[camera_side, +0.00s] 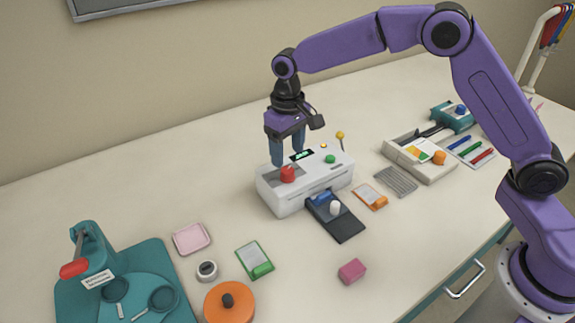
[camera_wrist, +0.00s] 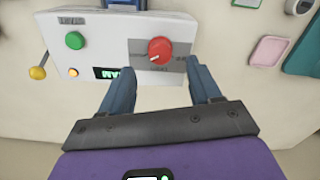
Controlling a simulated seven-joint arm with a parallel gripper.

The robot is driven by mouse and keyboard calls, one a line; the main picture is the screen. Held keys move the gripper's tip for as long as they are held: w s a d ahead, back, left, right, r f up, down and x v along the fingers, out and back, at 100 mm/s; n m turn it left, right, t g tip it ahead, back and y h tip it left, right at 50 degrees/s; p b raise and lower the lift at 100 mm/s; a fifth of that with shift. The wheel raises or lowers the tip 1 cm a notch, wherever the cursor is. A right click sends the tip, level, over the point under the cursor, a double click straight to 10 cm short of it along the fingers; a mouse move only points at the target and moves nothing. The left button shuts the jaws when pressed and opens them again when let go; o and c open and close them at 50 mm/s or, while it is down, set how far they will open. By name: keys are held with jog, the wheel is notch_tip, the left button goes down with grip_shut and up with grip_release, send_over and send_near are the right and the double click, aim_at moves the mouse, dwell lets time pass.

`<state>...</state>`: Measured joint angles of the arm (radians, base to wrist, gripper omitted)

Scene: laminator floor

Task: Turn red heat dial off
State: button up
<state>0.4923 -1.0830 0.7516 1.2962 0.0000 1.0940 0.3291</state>
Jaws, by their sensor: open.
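The red heat dial (camera_side: 288,174) sits on top of the white laminator (camera_side: 285,202), at its left end in the side view. In the wrist view the red dial (camera_wrist: 160,50) shows as a round knob with a pale pointer line, on a grey marked plate. My gripper (camera_side: 288,158) is above the laminator, pointing down, with its blue fingers apart. In the wrist view my gripper (camera_wrist: 160,80) has one finger on each side of the dial, short of it and not visibly touching it. The plate's lettering is too small to read surely.
A green button (camera_wrist: 75,40), a lit display (camera_wrist: 118,73) and a yellow-knobbed lever (camera_wrist: 38,72) are on the laminator (camera_wrist: 120,22). A dark tray (camera_side: 345,224) extends in front. A pink block (camera_side: 352,271) and orange round object (camera_side: 229,302) lie nearer the front.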

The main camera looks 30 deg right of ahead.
aim_at(287, 170)
jog(key=shift+f, duration=2.65)
jog(key=c, duration=1)
